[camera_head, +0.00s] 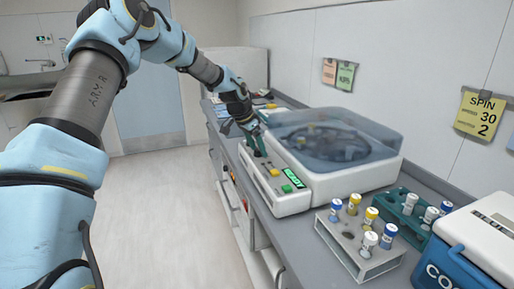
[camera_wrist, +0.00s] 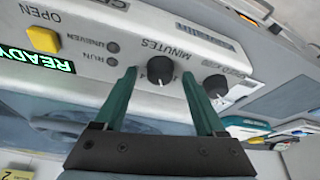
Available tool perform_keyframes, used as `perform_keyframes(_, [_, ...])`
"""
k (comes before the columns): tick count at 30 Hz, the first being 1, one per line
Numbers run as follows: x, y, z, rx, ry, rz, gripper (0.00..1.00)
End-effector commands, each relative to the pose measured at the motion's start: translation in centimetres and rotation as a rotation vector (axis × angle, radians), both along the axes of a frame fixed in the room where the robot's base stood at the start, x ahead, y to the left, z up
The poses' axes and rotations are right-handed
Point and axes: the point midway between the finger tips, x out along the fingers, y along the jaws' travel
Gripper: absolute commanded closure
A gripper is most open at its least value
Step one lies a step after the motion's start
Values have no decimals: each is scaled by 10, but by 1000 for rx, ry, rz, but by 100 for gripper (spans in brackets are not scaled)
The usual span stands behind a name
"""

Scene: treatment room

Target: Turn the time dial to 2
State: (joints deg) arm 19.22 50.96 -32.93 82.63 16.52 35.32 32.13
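The white centrifuge (camera_head: 290,203) with a clear smoky lid stands on the grey counter. Its front panel carries the time dial (camera_wrist: 160,70), a black knob labelled MINUTES, in the wrist view. My gripper (camera_wrist: 159,76) is open, with one green finger on each side of this dial; I cannot tell whether they touch it. A second black dial (camera_wrist: 215,86) sits just right of the right finger. The pointer's setting is too small to read. In the head view my gripper (camera_head: 257,147) is over the panel's far end and hides the dials.
A green READY display (camera_wrist: 38,58) and yellow OPEN button (camera_wrist: 42,39) are on the panel. A wall note (camera_head: 482,115) reads SPIN 30 2. A white tube rack (camera_head: 350,258), a teal rack (camera_head: 392,209) and a blue-and-white cooler (camera_head: 450,262) stand nearer on the counter.

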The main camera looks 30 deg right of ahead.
Motion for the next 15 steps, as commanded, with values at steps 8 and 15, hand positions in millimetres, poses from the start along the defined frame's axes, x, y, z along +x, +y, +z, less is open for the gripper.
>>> perform_keyframes(8, [0,1,3,0,0,0,28])
perform_keyframes(15, [-1,16,35,-2,-4,2,28])
